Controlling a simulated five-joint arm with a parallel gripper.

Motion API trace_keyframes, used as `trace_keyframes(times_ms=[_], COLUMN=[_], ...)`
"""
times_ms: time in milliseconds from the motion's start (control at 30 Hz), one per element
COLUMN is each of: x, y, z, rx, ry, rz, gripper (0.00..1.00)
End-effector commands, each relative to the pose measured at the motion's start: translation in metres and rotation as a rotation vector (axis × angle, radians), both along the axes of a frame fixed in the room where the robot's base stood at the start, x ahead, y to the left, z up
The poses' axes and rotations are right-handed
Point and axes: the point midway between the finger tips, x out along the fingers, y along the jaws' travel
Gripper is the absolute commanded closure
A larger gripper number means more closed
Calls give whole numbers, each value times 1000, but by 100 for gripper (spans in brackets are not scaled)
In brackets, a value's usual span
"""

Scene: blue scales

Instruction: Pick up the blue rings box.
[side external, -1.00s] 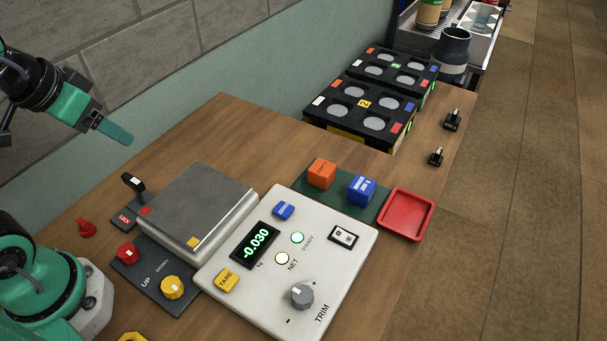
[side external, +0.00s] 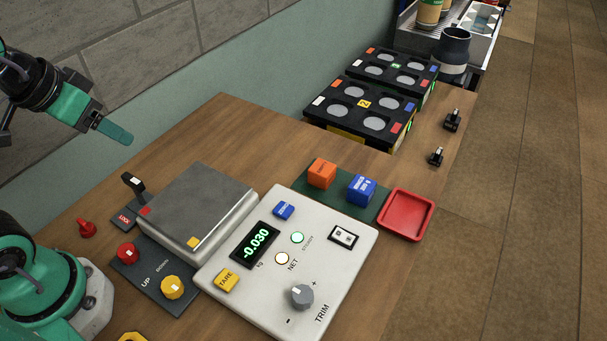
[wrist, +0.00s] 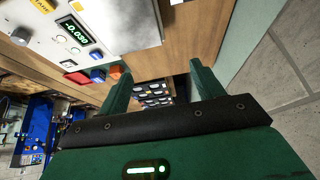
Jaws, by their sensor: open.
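The blue rings box (side external: 361,189) is a small blue cube with white lettering. It stands on a dark green mat (side external: 331,206), just right of an orange box (side external: 321,173). It also shows in the wrist view (wrist: 97,76), left of my left finger. My gripper (side external: 117,133) is high at the left in the side view, far from the blue box. In the wrist view my gripper (wrist: 161,88) has its two green fingers spread, with nothing held between them.
A red tray (side external: 407,214) is right of the blue box. The scale's control panel (side external: 335,280) is in front, with its steel plate (side external: 198,202) to the left. Black racks (side external: 362,108) stand behind. Bare wood (side external: 240,130) lies behind the scale.

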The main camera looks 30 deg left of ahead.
Motion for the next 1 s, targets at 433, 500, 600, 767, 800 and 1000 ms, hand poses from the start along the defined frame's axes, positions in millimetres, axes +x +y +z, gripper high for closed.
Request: trace_keyframes(times_ms=[433,500,600,767,800,1000], x=[0,0,1,7,10,34], y=[0,0,0,-2,-3,-13], z=[0,0,1,4,6,20], rx=[0,0,0,-5,-7,-21], ry=[0,0,1,9,13,45], rz=[0,0,0,-1,-2,-8], gripper=[29,29,29,29,29,29])
